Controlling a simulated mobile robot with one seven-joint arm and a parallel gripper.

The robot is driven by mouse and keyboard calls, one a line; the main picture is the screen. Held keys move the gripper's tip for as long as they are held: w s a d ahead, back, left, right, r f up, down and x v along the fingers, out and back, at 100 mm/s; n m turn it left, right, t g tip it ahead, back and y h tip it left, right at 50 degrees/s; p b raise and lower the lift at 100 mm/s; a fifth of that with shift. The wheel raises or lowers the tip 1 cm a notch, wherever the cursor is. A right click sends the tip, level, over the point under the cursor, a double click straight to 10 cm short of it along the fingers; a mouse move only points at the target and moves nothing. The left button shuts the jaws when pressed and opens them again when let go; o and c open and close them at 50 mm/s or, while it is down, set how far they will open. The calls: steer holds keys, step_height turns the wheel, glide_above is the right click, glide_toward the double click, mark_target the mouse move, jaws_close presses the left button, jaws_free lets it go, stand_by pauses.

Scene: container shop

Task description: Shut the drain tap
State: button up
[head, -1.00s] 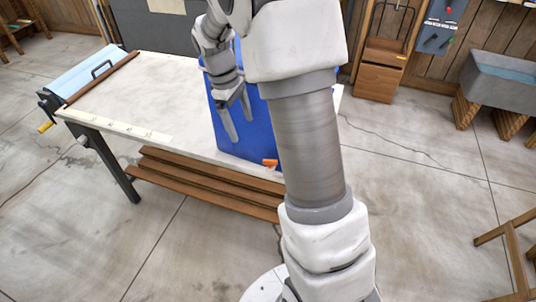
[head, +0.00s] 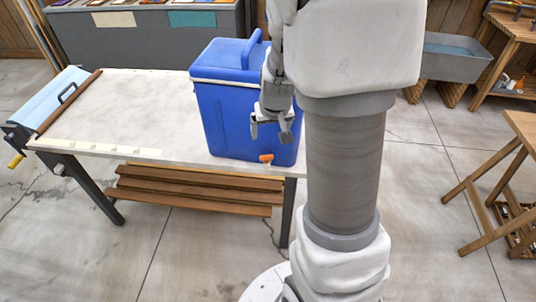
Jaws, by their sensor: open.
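A blue cooler box (head: 225,118) with a white band under its lid stands upright on the right end of the white workbench. An orange drain tap (head: 266,158) sits low on the cooler's front face, near the bench's front edge. My gripper (head: 270,134) is open and empty, in front of the cooler and above the tap. It looks apart from the tap, but the exact gap cannot be told. My arm hides the cooler's right side. Whether the tap is open or shut is too small to tell.
The workbench (head: 120,108) is clear left of the cooler, with a blue-topped bending machine (head: 55,98) at its left end. Wooden slats (head: 190,192) form a shelf beneath. A grey sink (head: 440,62) and a wooden stand (head: 500,180) are at the right.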

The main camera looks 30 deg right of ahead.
mark_target(266, 155)
steer(key=b+x, duration=0.2)
steer(key=x, duration=1.5)
steer(key=shift+w+d+f+b, duration=0.1)
steer(key=shift+d+f+b, duration=0.1)
steer(key=shift+b, duration=0.1)
